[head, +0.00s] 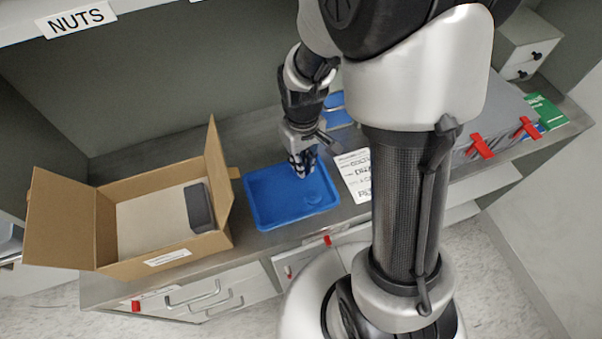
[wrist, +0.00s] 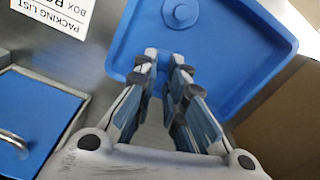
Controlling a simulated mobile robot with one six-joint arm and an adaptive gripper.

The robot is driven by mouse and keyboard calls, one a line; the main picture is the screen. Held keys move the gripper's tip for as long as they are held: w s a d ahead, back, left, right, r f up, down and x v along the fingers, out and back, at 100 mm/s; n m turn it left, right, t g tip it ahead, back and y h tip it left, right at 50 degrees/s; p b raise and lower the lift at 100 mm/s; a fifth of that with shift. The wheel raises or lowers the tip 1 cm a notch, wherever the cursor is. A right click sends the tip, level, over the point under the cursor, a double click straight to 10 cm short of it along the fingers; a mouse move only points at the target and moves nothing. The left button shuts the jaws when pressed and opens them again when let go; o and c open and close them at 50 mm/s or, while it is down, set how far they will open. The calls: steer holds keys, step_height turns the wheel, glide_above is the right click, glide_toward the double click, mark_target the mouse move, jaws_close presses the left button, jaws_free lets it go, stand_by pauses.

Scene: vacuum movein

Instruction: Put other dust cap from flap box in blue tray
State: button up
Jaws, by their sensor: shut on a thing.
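The blue tray (head: 262,221) lies on the grey worktop, and its rim and floor also fill the top of the wrist view (wrist: 235,85). One round blue dust cap (wrist: 181,12) lies in the tray; it shows faintly in the head view (head: 314,197). My gripper (head: 302,168) points down over the tray's back right part. In the wrist view its fingers (wrist: 166,62) are close together, shut on the other dust cap, which is hardly visible between them. The cardboard flap box (head: 165,262) stands left of the tray with its flaps open.
A dark grey block (head: 199,207) stands inside the flap box. A printed packing list (head: 354,172) lies right of the tray. Behind it is a blue-lidded thing (wrist: 38,115) with a metal handle. A grey case with red clips (head: 490,125) is at the right.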

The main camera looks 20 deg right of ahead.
steer(key=shift+f+b, duration=0.7)
steer(key=shift+f, duration=1.1)
steer(key=shift+f, duration=0.1)
steer(key=shift+f, duration=0.15)
steer(key=o, duration=0.7)
